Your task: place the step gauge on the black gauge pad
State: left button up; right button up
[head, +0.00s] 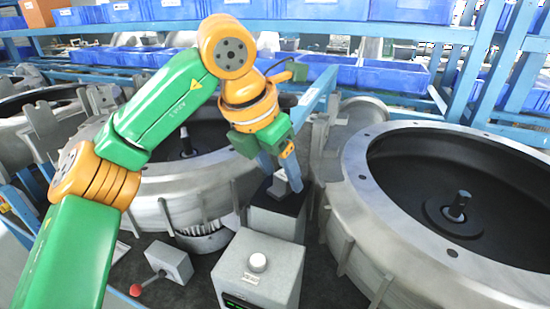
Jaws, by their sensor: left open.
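The step gauge (281,186), a small light grey stepped block, stands at the black gauge pad (292,204), on top of a grey block in the middle of the view. It appears to rest on the pad, though its lower edge is hard to make out. My left gripper (279,172) points down from above, open, with its fingers close around the upper part of the gauge. The fingers hide part of the gauge, and I cannot tell whether they touch it. My right gripper is not in view.
A grey box with a white knob (258,263) stands in front of the pad. A small box with a red-ended lever (168,262) is to its left. Large round metal housings flank the pad, the right one (375,225) close by. Shelves with blue bins (390,75) stand behind.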

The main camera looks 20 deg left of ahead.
pick_arm(q)
jog(key=p+v, duration=0.2)
jog(key=v, duration=1)
jog(key=shift+p, duration=0.3)
